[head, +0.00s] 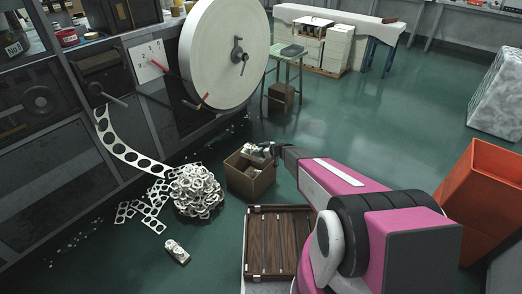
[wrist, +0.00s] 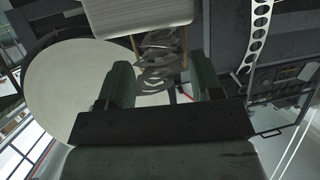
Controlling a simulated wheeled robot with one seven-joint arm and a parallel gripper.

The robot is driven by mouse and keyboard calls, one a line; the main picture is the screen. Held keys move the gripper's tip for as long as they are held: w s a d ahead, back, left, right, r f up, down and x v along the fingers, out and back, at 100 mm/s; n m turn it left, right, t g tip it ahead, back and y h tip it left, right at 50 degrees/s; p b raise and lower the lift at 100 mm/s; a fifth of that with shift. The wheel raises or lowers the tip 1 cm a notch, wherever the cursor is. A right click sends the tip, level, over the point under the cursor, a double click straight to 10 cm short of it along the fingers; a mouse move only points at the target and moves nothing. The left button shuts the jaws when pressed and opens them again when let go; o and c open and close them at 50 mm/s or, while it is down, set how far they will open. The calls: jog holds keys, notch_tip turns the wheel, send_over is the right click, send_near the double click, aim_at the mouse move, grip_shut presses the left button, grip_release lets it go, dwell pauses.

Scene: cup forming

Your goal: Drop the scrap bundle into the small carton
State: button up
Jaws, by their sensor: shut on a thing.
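The small carton (head: 252,184) is an open brown box on the green floor, beside the heap of punched scrap. My gripper (head: 268,150) is at the carton's far right rim, seen from above. In the wrist view, its two dark green fingers (wrist: 161,84) are shut on the scrap bundle (wrist: 160,58), which shows curled grey strips between them and a pale part above. In the head view the bundle is small and partly hidden by my gripper. Its exact height over the carton cannot be told. Another pale bundle (head: 177,252) lies on the floor in front.
A loose scrap heap (head: 197,190) lies left of the carton, under a perforated strip (head: 130,153) from the machine. A brown slatted crate (head: 277,243) stands in front. A green stool (head: 287,59) is behind; an orange bin (head: 482,195) is at right.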

jog(key=shift+f, duration=2.65)
jog(key=o, duration=1.1)
jog(key=v, duration=1.1)
